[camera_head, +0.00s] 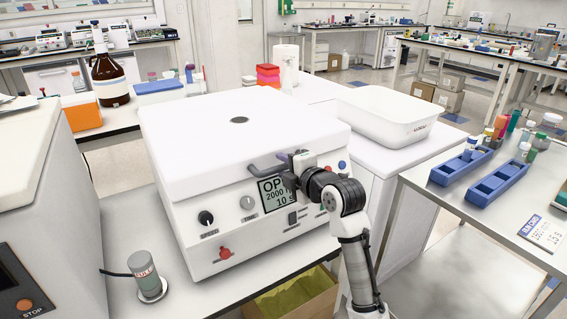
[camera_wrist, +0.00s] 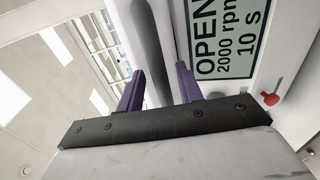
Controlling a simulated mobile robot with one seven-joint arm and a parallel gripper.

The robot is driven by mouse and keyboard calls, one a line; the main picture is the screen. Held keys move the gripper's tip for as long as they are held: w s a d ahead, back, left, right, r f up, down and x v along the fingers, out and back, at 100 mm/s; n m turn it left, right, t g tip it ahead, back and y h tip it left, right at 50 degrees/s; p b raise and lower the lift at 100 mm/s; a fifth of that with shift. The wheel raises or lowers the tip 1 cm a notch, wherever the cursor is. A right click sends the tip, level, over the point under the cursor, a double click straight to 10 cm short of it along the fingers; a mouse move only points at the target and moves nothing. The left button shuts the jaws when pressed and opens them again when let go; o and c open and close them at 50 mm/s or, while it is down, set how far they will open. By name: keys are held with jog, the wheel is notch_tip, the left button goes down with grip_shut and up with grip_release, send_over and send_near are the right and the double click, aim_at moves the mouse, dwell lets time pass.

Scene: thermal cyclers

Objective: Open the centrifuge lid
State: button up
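The white centrifuge (camera_head: 205,225) stands on a bench in the middle of the head view, its lid (camera_head: 235,125) down. A grey bar handle (camera_head: 262,168) sticks out from the lid's front edge. The display (camera_head: 271,188) reads OPEN, 2000 rpm, 10 S; it also shows in the wrist view (camera_wrist: 230,45). My gripper (camera_head: 291,160) is at the handle's right part, in front of the lid. In the wrist view its two purple fingers (camera_wrist: 161,78) are apart, with the handle (camera_wrist: 150,40) running between them. Contact with the handle cannot be told. My wrist hides part of the front panel.
A white tub (camera_head: 388,115) stands behind right of the centrifuge. A brown bottle (camera_head: 110,75) and an orange box (camera_head: 82,112) are behind left. A small grey cylindrical device (camera_head: 146,272) stands in front left. Blue racks (camera_head: 495,185) lie on the right table. A cardboard box (camera_head: 295,298) is below.

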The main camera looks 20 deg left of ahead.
jog(key=shift+w+a+f, duration=0.1)
jog(key=shift+w+a, duration=0.15)
jog(key=shift+a, duration=0.15)
jog(key=shift+c, duration=0.2)
grip_shut()
